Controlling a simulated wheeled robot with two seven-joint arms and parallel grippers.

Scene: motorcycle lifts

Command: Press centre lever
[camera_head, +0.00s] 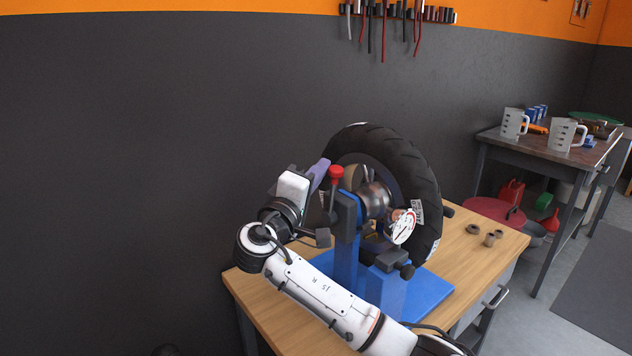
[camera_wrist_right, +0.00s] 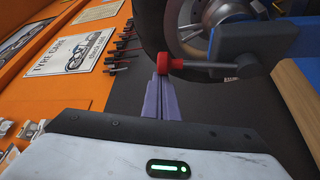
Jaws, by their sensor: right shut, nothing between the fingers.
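A lever with a red knob (camera_head: 336,172) stands at the top of a blue wheel stand (camera_head: 346,245) that carries a black tyre (camera_head: 420,180). In the right wrist view the red knob (camera_wrist_right: 164,63) sits on a dark rod that runs right to the blue stand (camera_wrist_right: 260,45). My right gripper (camera_head: 321,170) is shut and empty, its purple fingers just left of the knob. In the right wrist view the fingertips (camera_wrist_right: 159,78) point up beside the knob; I cannot tell whether they touch it. My left gripper is not in view.
The stand is on a wooden workbench (camera_head: 500,262) with several small metal parts at its right. A round dial gauge (camera_head: 403,227) sits in front of the tyre. The dark wall (camera_head: 150,150) is behind. A second table (camera_head: 560,146) with measuring jugs stands at the right.

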